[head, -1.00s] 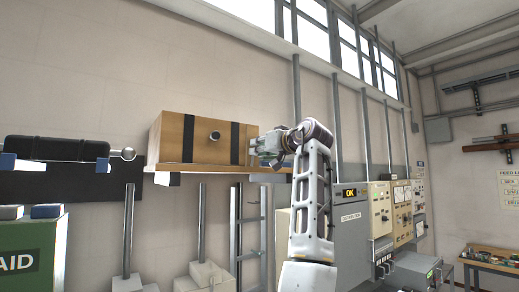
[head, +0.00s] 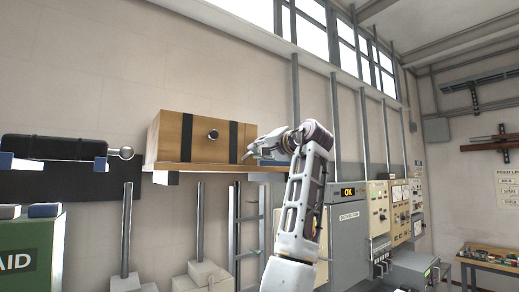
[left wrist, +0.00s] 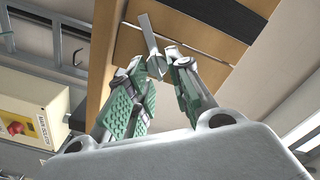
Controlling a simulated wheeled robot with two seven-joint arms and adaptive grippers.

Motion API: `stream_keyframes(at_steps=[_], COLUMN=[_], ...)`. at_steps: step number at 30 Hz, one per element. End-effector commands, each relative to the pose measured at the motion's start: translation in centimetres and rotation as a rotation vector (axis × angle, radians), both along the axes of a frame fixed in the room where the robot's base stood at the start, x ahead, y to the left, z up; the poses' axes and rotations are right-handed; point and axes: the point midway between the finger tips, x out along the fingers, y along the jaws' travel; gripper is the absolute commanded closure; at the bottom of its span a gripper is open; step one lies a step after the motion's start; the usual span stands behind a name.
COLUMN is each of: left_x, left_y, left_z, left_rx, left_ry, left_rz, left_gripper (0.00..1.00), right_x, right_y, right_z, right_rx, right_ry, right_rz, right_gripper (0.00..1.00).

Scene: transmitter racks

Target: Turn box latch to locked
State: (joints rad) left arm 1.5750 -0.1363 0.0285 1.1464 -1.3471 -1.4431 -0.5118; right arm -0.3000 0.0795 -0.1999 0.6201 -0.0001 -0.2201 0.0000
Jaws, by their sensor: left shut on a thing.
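A wooden box (head: 170,140) with two black straps and a round knob sits on a wall shelf in the head view. Its grey bar-shaped latch (left wrist: 147,34) shows in the left wrist view, slanting across the box's wooden face beside a dark strap. My left gripper (head: 256,150) is at the right end of the box front in the head view. In the left wrist view my left gripper (left wrist: 156,62) has its green-padded fingers closed on the lower end of the latch. The pads hide part of that end. My right gripper is not in view.
The wooden shelf (head: 200,167) runs under the box. A black case (head: 50,148) is at the left, above a green first-aid cabinet (head: 30,248). Grey equipment cabinets (head: 348,225) stand to the right, behind my arm. The wall above the box is clear.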

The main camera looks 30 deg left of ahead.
Motion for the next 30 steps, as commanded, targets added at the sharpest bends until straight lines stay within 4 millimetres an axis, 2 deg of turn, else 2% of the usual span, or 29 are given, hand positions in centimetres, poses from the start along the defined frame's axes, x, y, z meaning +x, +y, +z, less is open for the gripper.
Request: stream_keyframes(at_steps=[18, 30], left_x=[0.21, 0.23], left_y=[-0.11, -0.12], left_z=[-0.41, -0.63], left_rx=[0.187, 0.252], left_ry=[0.441, 0.602], left_rz=[-0.001, -0.001], left_gripper=[1.00, 1.00], right_x=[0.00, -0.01], right_y=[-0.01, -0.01], right_z=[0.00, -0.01], right_rx=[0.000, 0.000], right_ry=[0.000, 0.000], right_rz=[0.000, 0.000], right_gripper=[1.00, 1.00])
